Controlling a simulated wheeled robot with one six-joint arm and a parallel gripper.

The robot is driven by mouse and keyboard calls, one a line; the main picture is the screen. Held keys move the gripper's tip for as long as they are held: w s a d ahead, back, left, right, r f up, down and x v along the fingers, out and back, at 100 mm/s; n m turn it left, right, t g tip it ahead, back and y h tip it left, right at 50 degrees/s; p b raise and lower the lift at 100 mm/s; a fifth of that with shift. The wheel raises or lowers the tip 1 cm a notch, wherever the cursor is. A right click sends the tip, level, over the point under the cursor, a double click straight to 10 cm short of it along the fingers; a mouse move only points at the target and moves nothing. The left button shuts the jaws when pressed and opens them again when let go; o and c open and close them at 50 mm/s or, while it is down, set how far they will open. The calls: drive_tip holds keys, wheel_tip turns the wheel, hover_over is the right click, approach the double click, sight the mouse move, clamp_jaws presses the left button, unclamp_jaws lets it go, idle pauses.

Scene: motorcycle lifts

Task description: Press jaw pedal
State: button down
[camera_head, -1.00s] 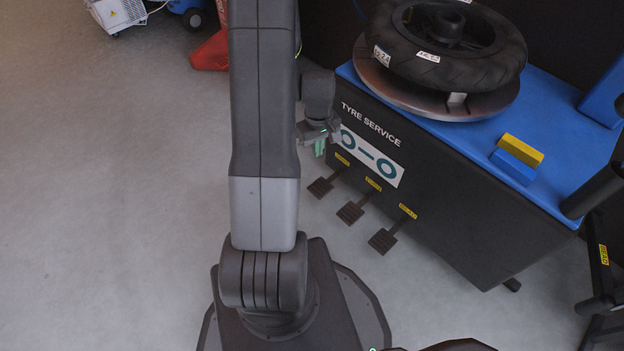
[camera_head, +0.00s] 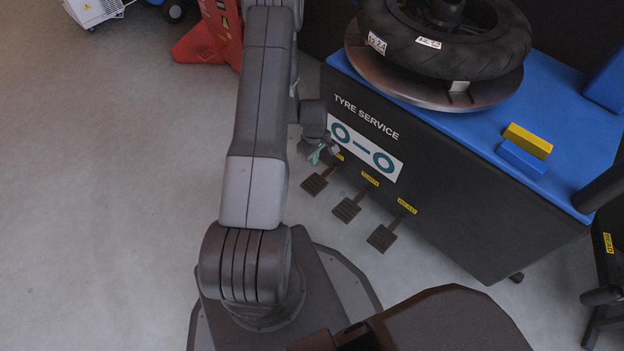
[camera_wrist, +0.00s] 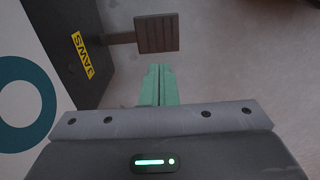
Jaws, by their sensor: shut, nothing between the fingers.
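The jaw pedal (camera_wrist: 157,33) is a dark ribbed plate on a short arm, beside the yellow "JAWS" label (camera_wrist: 83,55) in the wrist view. In the head view the same pedal (camera_head: 316,184) is the leftmost of three at the foot of the tyre machine (camera_head: 440,190). My gripper (camera_wrist: 158,68) has green fingers, shut and empty. In the wrist view the fingertips point toward the pedal, with a gap in the picture between them. In the head view my gripper (camera_head: 318,155) is above the pedal, close to the machine's front; I cannot tell its exact height.
Two more pedals, the middle one (camera_head: 347,210) and the right one (camera_head: 382,237), stand beside it. A tyre (camera_head: 445,55) lies on the turntable (camera_head: 390,90). A red stand (camera_head: 207,45) is at the back left. The grey floor (camera_head: 100,200) at left is clear.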

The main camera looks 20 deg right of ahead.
sight(314, 185)
wheel_tip(314, 185, down, 14)
drive_tip(key=b, duration=0.4)
idle(0.3)
drive_tip(key=shift+f+b, duration=0.1)
drive_tip(key=shift+b, duration=0.25)
